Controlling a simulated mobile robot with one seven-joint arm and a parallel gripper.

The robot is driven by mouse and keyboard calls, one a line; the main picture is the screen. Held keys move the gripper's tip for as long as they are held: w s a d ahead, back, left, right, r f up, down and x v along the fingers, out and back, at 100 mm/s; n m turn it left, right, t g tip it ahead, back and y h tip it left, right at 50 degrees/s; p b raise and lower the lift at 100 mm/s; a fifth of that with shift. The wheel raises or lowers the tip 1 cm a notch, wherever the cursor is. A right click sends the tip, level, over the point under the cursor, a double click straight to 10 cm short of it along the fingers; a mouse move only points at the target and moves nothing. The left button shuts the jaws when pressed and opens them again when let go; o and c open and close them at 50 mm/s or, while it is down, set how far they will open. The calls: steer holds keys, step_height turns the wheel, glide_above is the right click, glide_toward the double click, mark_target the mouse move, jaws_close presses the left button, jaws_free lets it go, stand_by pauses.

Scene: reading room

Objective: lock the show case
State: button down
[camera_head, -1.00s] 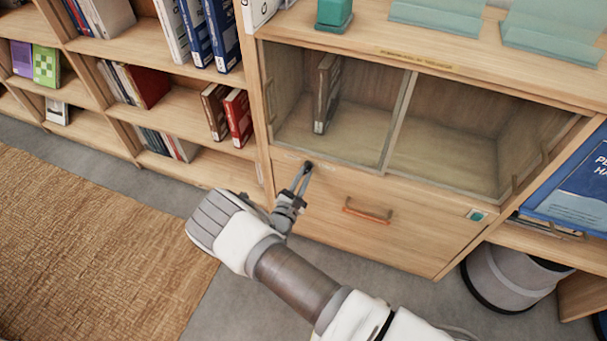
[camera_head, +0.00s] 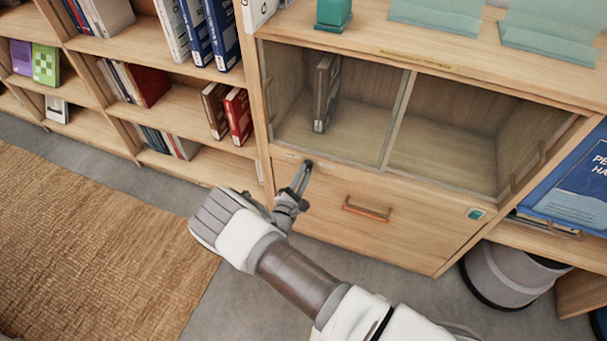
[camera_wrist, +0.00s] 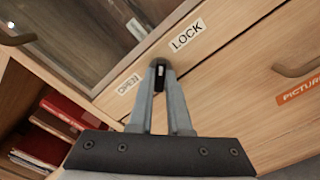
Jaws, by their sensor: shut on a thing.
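The show case (camera_head: 398,122) is a wooden cabinet section with two glass sliding panels; both front openings look covered. A dark upright book (camera_head: 326,93) stands behind the left panel. Below the glass, a small dark lock knob (camera_wrist: 159,64) sits on the wooden rail. A "LOCK" label (camera_wrist: 187,35) is on one side of it, and an "OPEN" label (camera_wrist: 127,84) is on the other. My gripper (camera_head: 303,168) reaches up to the rail. In the wrist view my gripper (camera_wrist: 161,72) is shut on the knob, whose exact turn is partly hidden by the fingertips.
Open shelves with books (camera_head: 238,118) are to the left. A grey bin (camera_head: 510,275) and a blue book (camera_head: 580,190) are to the right. A woven rug (camera_head: 90,250) covers the floor at left.

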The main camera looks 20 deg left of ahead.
steer(key=c, duration=0.9)
jaws_free()
steer(key=shift+o, duration=0.2)
steer(key=s+a+p, duration=0.1)
steer(key=s+p, duration=0.2)
steer(key=s, duration=1.4)
steer(key=shift+s+a, duration=0.2)
